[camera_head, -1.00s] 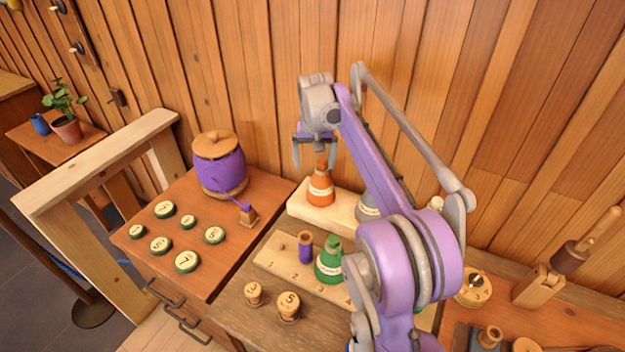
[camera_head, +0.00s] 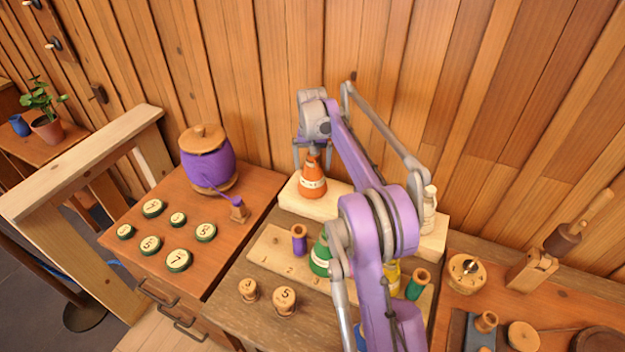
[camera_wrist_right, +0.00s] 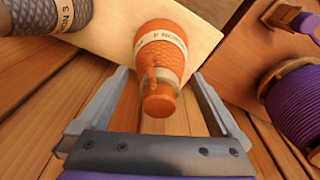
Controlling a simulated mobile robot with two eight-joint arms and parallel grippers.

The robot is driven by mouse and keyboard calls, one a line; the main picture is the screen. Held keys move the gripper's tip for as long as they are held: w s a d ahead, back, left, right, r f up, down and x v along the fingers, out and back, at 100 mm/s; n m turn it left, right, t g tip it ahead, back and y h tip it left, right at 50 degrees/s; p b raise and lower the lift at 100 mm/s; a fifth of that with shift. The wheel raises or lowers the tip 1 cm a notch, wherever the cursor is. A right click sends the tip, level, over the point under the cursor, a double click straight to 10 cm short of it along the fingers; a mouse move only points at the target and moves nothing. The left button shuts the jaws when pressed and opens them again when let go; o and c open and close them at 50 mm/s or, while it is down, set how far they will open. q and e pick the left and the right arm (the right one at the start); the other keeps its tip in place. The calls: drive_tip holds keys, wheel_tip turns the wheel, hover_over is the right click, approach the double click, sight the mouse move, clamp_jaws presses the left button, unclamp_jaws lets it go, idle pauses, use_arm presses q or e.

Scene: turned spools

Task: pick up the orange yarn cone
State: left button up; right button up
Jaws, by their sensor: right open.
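The orange yarn cone (camera_head: 313,184) stands upright on a pale wooden riser (camera_head: 343,198) at the back of the middle table. It has a cream label band. My right gripper (camera_head: 311,150) is over the cone's top, pointing down, and its arm hides part of the riser. In the right wrist view the orange cone (camera_wrist_right: 163,62) has its tip between the two open grey fingers (camera_wrist_right: 160,108). There is a gap on both sides, and neither finger visibly touches it. My left gripper is not in view.
A grey cone (camera_wrist_right: 45,14) stands beside the orange one on the riser. A green cone (camera_head: 320,256) and a purple spool (camera_head: 299,240) stand in front on a numbered board. A purple wound drum (camera_head: 208,165) stands on the left table. A white cone (camera_head: 429,210) is at the riser's right.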

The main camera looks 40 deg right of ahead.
wheel_tip(320, 180, down, 2)
drive_tip(key=shift+w+d+f, duration=0.1)
drive_tip(key=shift+w, duration=0.05)
drive_tip(key=c, duration=1.6)
